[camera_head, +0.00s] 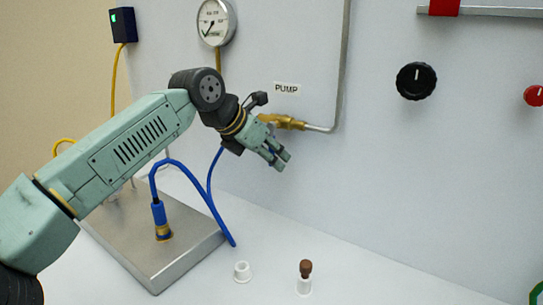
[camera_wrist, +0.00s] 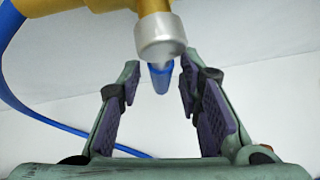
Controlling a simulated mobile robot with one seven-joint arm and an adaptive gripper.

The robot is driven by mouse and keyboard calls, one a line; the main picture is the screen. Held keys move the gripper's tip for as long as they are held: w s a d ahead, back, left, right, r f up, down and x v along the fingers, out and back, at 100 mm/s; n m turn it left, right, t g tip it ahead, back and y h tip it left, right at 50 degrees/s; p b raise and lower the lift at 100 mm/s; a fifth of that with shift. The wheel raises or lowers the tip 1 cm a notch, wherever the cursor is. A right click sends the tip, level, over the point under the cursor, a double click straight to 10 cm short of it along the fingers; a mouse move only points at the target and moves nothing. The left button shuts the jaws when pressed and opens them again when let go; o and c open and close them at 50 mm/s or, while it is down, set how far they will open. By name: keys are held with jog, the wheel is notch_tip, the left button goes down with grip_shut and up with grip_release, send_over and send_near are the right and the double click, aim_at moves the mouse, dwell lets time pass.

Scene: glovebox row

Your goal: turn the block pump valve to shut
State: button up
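The brass pump valve (camera_head: 287,122) sits on the wall pipe under the PUMP label (camera_head: 287,89). In the wrist view its brass body (camera_wrist: 100,8) and silver end nut (camera_wrist: 160,38) fill the top middle. A short blue piece (camera_wrist: 160,77), which looks like the valve's handle seen nearly end on, shows below the nut. My gripper (camera_head: 284,161) is just below the valve in the head view. In the wrist view my gripper (camera_wrist: 160,75) is open, its two fingers on either side of the blue piece with gaps. In the head view my wrist hides part of the valve.
A steel box (camera_head: 150,245) with a blue hose (camera_head: 205,195) stands left on the bench. A white cup (camera_head: 242,271) and a brown-topped vial (camera_head: 305,280) stand in front. A gauge (camera_head: 215,22) and a black knob (camera_head: 416,80) are on the wall. The right bench is mostly clear.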

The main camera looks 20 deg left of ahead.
jog(key=v, duration=1.1)
jog(key=shift+s+r, duration=0.25)
jog(key=shift+a, duration=0.1)
jog(key=shift+s+f, duration=0.1)
